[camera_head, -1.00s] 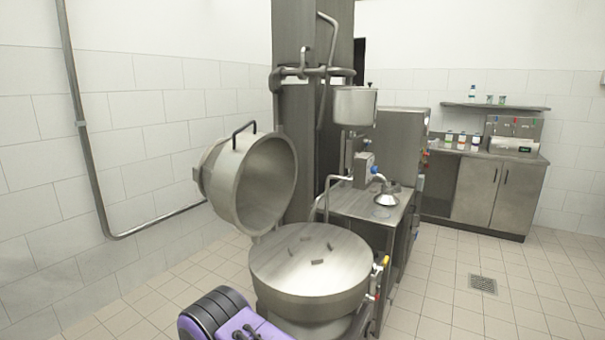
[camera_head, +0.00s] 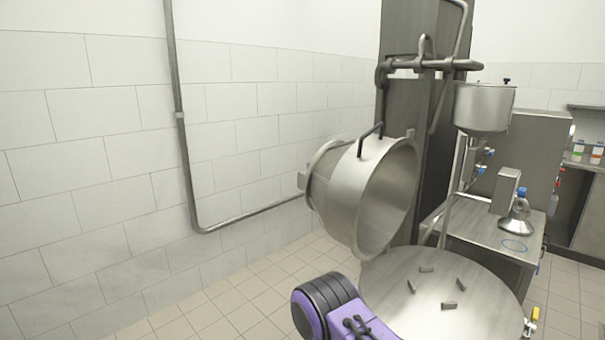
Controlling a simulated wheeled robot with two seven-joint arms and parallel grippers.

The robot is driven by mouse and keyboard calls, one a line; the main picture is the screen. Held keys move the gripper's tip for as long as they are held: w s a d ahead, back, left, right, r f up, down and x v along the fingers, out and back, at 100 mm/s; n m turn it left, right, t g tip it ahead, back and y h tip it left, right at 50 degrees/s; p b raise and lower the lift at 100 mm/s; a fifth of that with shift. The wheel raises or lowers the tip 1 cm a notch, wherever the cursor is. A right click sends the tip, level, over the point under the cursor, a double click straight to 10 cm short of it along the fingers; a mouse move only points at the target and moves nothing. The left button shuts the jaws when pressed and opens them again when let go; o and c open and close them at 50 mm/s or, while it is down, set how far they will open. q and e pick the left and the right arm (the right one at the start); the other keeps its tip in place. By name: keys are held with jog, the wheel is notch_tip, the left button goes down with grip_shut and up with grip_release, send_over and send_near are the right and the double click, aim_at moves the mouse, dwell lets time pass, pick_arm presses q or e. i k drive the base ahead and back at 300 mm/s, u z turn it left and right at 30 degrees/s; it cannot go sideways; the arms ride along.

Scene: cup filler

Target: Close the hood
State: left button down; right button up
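The hood (camera_head: 345,196) is a deep, round metal bowl-shaped lid. It stands tipped up on its side, raised open, with its hollow facing right. A dark handle (camera_head: 370,138) sits on its top edge. Below it to the right is the round vat (camera_head: 445,290), whose flat metal top carries several small dark blocks. A purple and black arm link of mine shows at the bottom, in front of the vat and below the hood. Neither of my grippers is in the picture.
A metal column with pipes (camera_head: 430,64) stands behind the hood. A steel table (camera_head: 490,240) with a funnel-shaped hopper (camera_head: 484,108) above it is at the right. A wall pipe (camera_head: 186,150) runs down on the left. Tiled floor (camera_head: 250,300) is clear at the lower left.

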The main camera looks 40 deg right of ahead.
aim_at(362, 190)
jog(key=i, duration=3.05)
jog(key=z, duration=3.15)
